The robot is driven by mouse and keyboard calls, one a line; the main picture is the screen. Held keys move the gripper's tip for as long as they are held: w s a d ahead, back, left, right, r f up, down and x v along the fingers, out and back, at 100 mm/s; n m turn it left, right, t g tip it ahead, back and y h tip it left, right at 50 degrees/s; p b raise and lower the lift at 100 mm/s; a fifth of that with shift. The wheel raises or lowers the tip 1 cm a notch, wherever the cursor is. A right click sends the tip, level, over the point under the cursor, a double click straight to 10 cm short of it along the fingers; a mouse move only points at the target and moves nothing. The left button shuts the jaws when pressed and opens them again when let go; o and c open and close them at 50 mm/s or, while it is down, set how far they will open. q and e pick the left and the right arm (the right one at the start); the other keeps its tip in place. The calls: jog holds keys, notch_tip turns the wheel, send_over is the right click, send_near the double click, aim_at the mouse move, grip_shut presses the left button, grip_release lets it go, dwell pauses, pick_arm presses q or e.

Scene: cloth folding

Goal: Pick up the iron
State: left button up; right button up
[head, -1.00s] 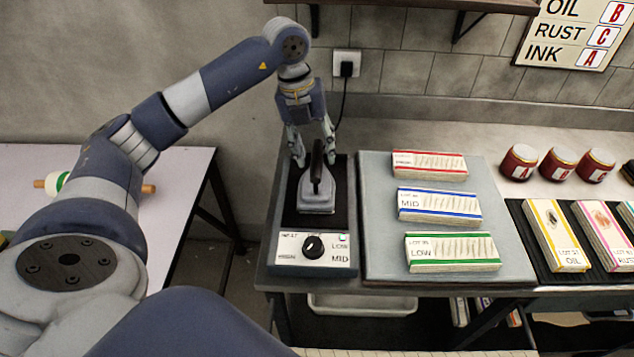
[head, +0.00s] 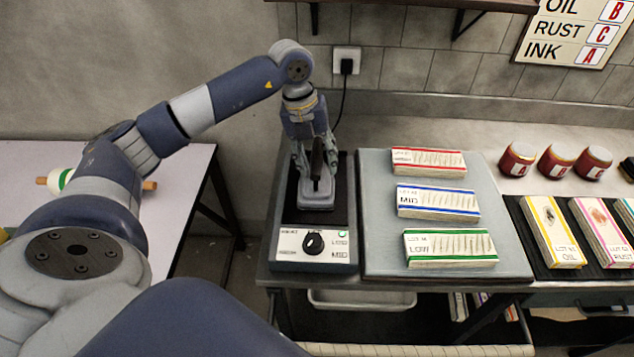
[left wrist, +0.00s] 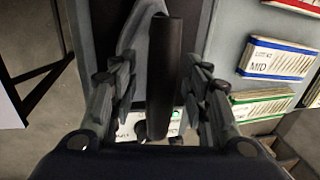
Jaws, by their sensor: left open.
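The iron (head: 316,193) stands on a dark pad (head: 342,190) with a control panel in front of it. It has a grey base and a black upright handle. My left gripper (head: 316,172) is lowered over the iron, its fingers on both sides of the handle. In the left wrist view the black handle (left wrist: 164,75) runs between the open fingers of that gripper (left wrist: 160,100), with gaps on both sides. The fingers partly hide the iron's body. My right gripper is not in view.
The control panel (head: 313,246) has a black knob. To the right, a grey board (head: 380,245) carries the red, blue and green labelled packs. Red jars (head: 519,160) and more labelled packs lie further right. A wall socket with a cable (head: 346,62) is behind.

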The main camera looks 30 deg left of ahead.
pick_arm(q)
grip_shut()
dwell(0.3)
jog(key=shift+r, duration=0.1)
jog(key=shift+w, duration=0.1)
